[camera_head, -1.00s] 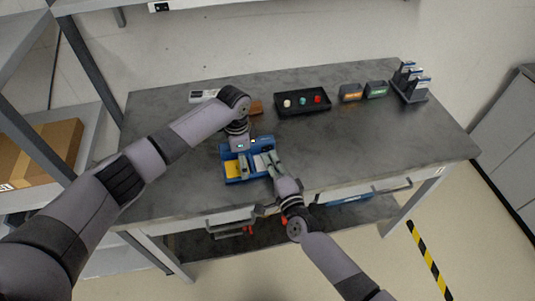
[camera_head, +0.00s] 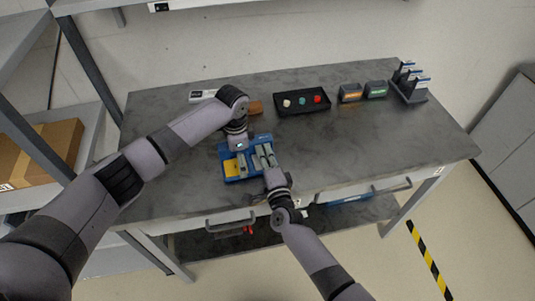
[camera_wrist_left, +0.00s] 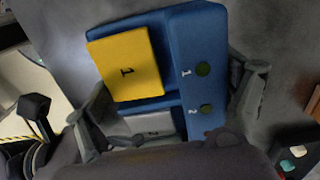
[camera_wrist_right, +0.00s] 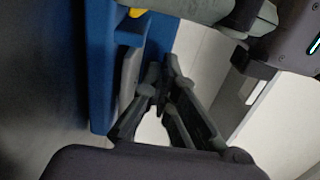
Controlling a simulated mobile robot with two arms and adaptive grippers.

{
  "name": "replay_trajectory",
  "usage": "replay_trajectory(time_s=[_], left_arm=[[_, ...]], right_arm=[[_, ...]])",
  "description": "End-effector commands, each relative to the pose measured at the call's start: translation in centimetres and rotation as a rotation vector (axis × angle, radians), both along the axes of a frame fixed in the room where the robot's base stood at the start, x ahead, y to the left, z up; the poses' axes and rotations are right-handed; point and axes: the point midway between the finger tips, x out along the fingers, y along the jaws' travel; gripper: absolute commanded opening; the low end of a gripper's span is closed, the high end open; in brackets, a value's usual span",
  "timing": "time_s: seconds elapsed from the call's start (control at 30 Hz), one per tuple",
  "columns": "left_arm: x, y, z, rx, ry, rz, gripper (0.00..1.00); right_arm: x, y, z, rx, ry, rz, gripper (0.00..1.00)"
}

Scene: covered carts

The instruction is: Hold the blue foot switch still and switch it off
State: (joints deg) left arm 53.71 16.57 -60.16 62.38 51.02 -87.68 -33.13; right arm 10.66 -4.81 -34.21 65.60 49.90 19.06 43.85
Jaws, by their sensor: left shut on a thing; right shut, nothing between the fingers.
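The blue foot switch (camera_head: 227,152) lies on the grey workbench. In the left wrist view (camera_wrist_left: 200,35) it has a yellow pedal marked 1 (camera_wrist_left: 125,68), a grey pedal marked 2 (camera_wrist_left: 150,125), and two dark green round lamps (camera_wrist_left: 203,70) beside the numbers. My left gripper (camera_head: 242,163) is shut on the blue foot switch, with a finger at each side of its body. My right gripper (camera_head: 267,155) is shut and empty, at the grey-pedal side. In the right wrist view its fingertips (camera_wrist_right: 165,72) are close beside the grey pedal (camera_wrist_right: 130,75); contact is unclear.
A black tray with three coloured knobs (camera_head: 302,113) stands at the back. A brown block (camera_head: 256,107) is behind my left gripper.

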Motion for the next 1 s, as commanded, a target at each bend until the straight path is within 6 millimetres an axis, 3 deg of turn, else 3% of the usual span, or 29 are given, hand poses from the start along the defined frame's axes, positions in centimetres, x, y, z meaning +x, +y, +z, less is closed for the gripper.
replay_trajectory(time_s=[0.03,0.73,0.87,1.0], left_arm=[[-0.9,-0.8,-0.5,-0.006,0.023,-0.028,0.40],[-1.0,-1.0,-0.4,-0.008,0.022,-0.033,0.42],[-1.0,-1.0,-0.4,-0.008,0.022,-0.033,0.42],[-1.0,-1.0,-0.4,-0.009,0.022,-0.031,0.42]], right_arm=[[0.3,0.1,0.2,0.000,-0.001,0.003,0.00],[1.1,0.5,0.2,-0.002,0.000,0.007,0.00],[0.8,0.4,0.2,-0.001,0.001,0.007,0.00],[-0.8,0.2,0.1,0.001,0.001,0.008,0.00]])
